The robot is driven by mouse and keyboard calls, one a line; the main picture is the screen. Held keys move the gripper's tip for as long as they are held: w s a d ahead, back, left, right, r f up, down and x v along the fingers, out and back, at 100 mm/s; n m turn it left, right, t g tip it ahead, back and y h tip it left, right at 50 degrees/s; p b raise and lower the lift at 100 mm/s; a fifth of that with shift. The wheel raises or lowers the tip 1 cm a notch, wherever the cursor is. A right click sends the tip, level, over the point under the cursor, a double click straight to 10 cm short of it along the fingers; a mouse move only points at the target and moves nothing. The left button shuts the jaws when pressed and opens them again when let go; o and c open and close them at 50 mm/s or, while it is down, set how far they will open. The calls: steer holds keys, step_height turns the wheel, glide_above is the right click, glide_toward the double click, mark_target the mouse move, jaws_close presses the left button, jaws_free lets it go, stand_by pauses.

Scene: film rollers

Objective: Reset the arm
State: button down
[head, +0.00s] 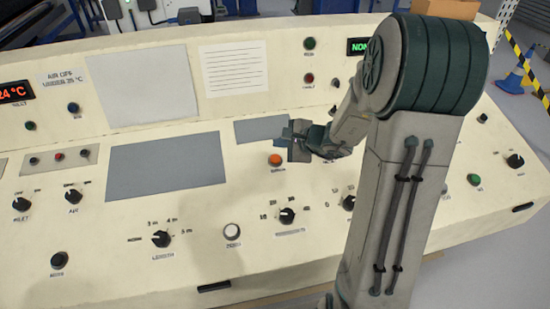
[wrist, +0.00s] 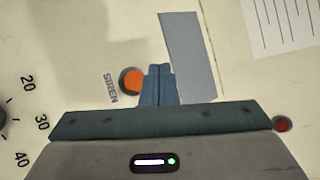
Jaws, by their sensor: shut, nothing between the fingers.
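My gripper (head: 293,136) is over the middle of the cream control console (head: 200,250) in the head view. It is shut and empty, with its two blue-grey fingers together in the wrist view (wrist: 158,85). An orange button (head: 275,160) labelled SIREN is just beside the fingertips; in the wrist view the orange button (wrist: 131,81) shows directly left of the fingers. I cannot tell whether the fingers touch the panel. My forearm hides part of the console's right side.
Several black knobs stand on the sloped panel, including one below the gripper (head: 287,215) and one at left (head: 161,239). A white button (head: 232,231) is between them. A grey plate (head: 262,129) lies behind the gripper. A blue cone (head: 511,82) stands on the floor at right.

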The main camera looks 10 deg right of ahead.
steer(key=s+a+r+n+g, duration=0.25)
steer(key=s+a+n, duration=0.2)
steer(key=s, duration=0.25)
steer(key=s+a+r+n+g, duration=0.2)
steer(key=s+a+r+n, duration=0.15)
steer(key=s+n, duration=0.3)
steer(key=s+d+r+n+g+h, duration=0.1)
steer(key=s+d+r+n+h, duration=0.2)
steer(key=s, duration=1)
steer(key=shift+s+d+n+h, duration=0.2)
steer(key=shift+d+n+h, duration=1.5)
steer(key=shift+d+n, duration=0.35)
steer(key=shift+a+g, duration=0.15)
steer(key=shift+g, duration=0.1)
